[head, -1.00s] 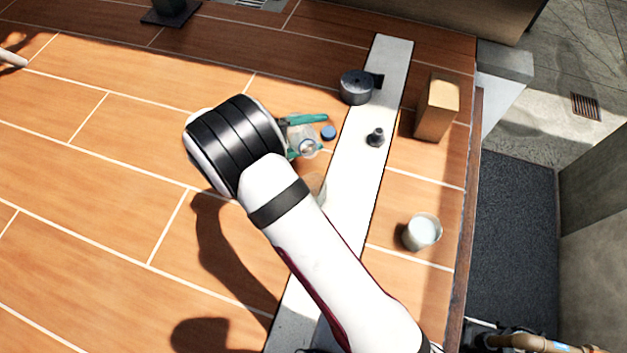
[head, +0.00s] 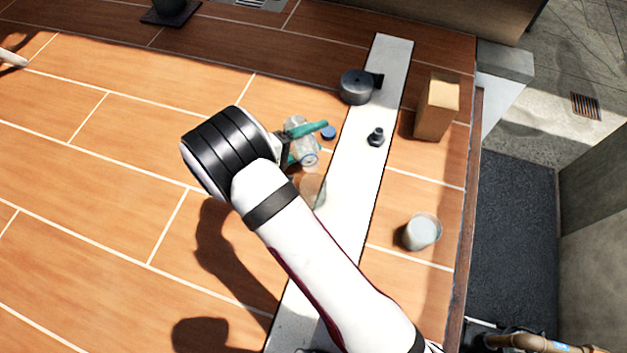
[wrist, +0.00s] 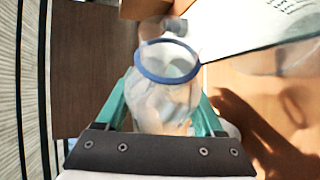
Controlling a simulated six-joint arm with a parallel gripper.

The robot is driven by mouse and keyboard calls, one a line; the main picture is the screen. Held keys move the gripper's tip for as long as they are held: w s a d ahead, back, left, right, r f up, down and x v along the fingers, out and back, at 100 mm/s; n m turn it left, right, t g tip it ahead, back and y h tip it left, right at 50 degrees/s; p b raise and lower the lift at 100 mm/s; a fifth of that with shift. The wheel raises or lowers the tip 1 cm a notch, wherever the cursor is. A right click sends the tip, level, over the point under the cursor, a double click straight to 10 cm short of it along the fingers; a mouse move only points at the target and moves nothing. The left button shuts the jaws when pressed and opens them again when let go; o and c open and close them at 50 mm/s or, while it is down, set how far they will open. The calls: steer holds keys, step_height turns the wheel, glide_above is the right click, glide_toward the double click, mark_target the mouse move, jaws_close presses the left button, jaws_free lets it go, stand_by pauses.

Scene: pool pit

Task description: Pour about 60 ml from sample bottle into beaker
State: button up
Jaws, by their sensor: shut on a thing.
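The sample bottle (head: 302,142) is clear with a blue ring round its mouth. It is tilted in the head view, its mouth toward the lower right. It also fills the middle of the wrist view (wrist: 165,98), mouth uncapped. My gripper (head: 308,141) has teal fingers, one on each side of the bottle, and is shut on it. A clear vessel that looks like the beaker (head: 314,189) stands just below the bottle mouth in the head view, partly hidden by my arm. Its liquid level and any stream cannot be made out.
A dark round device (head: 356,87) and a small black piece (head: 376,137) are on the strip. A cardboard box (head: 437,107) and a cup with pale contents (head: 422,232) stand to the right.

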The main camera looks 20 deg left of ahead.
steer(key=shift+f+m+t, duration=0.15)
steer(key=shift+m+t, duration=0.25)
steer(key=shift+m, duration=0.2)
stand_by(0.9)
steer(key=shift+w, duration=0.1)
stand_by(1.0)
steer(key=shift+r+m+t+p, duration=0.4)
steer(key=shift+m+p, duration=0.05)
steer(key=shift+m, duration=0.15)
stand_by(1.1)
steer(key=shift+f, duration=0.2)
steer(key=n, duration=0.1)
steer(key=n+g, duration=0.2)
steer(key=shift+w+a+r, duration=0.1)
steer(key=shift+w+a, duration=0.15)
steer(key=shift+w, duration=0.05)
steer(key=shift+s+d+r+n+g, duration=0.1)
steer(key=shift+r+n+g, duration=0.3)
steer(key=shift+r, duration=0.05)
stand_by(1.0)
